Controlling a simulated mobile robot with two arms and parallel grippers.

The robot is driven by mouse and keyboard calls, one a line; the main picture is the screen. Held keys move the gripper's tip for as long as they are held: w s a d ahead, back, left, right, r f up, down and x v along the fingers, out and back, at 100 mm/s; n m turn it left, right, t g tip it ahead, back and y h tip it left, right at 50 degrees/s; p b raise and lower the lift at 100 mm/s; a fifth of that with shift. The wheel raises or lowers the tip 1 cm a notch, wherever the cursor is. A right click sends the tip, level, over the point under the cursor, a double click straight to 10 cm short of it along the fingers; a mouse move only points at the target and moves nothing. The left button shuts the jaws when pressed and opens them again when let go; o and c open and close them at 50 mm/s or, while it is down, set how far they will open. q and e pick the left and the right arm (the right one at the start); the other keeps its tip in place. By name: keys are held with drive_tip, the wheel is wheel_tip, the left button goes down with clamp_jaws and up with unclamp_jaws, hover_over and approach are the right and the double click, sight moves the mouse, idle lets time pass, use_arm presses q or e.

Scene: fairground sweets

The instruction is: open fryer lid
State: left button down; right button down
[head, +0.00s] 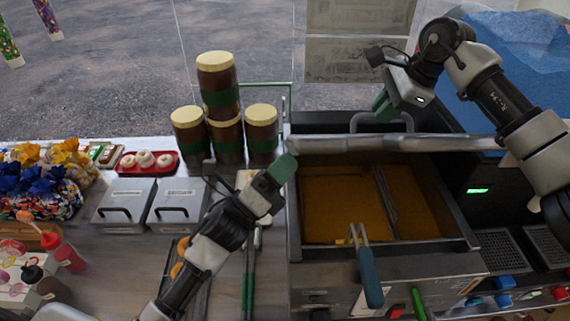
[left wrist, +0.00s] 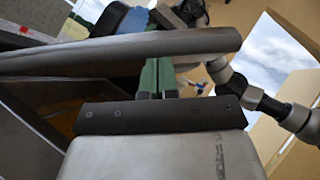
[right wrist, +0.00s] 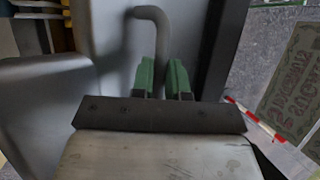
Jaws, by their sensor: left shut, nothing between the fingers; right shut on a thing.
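The fryer (head: 465,250) stands at the right in the head view, and its oil basin (head: 340,205) is uncovered. The grey fryer lid (head: 330,142) is raised at the back of the basin. Its curved handle (head: 360,118) is at the top and also shows in the right wrist view (right wrist: 150,22). My right gripper (head: 384,106) is shut on that handle, with its green fingers (right wrist: 164,78) on either side of the bar. My left gripper (head: 284,167) is shut and empty near the basin's left edge. Its green fingers (left wrist: 158,76) show close to a grey edge.
A blue-handled basket (head: 369,277) hangs at the fryer front. Brown jars (head: 228,140) are stacked left of the fryer. Two grey lidded boxes (head: 125,205), a red tray (head: 148,162) of doughnuts and wrapped sweets lie further left. Long tools (head: 248,275) lie on the counter below my left arm.

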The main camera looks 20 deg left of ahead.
drive_tip(key=shift+f, duration=0.25)
use_arm(q)
drive_tip(key=shift+w+a+r, duration=0.3)
drive_tip(key=shift+w+r, duration=0.2)
drive_tip(key=shift+r, duration=0.15)
use_arm(e)
drive_tip(key=shift+w+a+f, duration=0.1)
drive_tip(key=shift+a, duration=0.05)
drive_tip(key=c, duration=1.4)
unclamp_jaws()
drive_tip(key=shift+o, duration=1.4)
drive_tip(key=shift+w, duration=0.1)
use_arm(q)
drive_tip(key=shift+w+f, duration=0.15)
